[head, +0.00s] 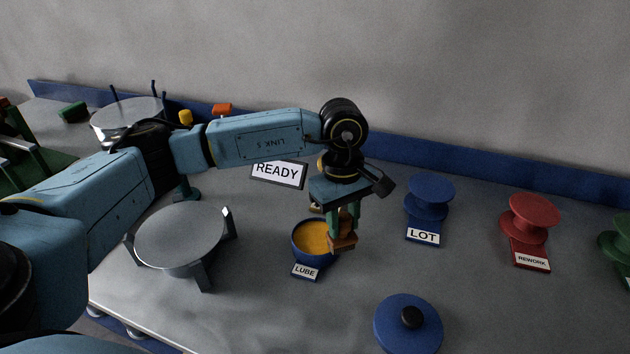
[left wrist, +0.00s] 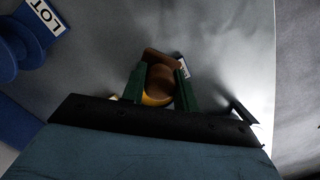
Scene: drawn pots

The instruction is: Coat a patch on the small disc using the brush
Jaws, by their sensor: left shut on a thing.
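My left gripper (head: 343,220) points down with its green fingers shut on a brown wooden piece, which I take for the brush (head: 343,243). It is at the right rim of a blue bowl (head: 297,247) of orange-yellow lube (head: 313,235), labelled LUBE. I cannot tell whether the brush touches the lube; its tip is hidden. In the left wrist view the brush (left wrist: 160,75) sits between the fingers. A grey disc (head: 180,232) lies on a legged holder at left. Another grey round top (head: 128,112) stands at the back left. Which is the small disc is unclear.
A READY sign (head: 278,173) stands behind the bowl. A blue stand (head: 430,190) labelled LOT and a red stand (head: 530,212) labelled REWORK are at right. A blue lid (head: 408,325) with a black knob lies in front. Bare table lies between them.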

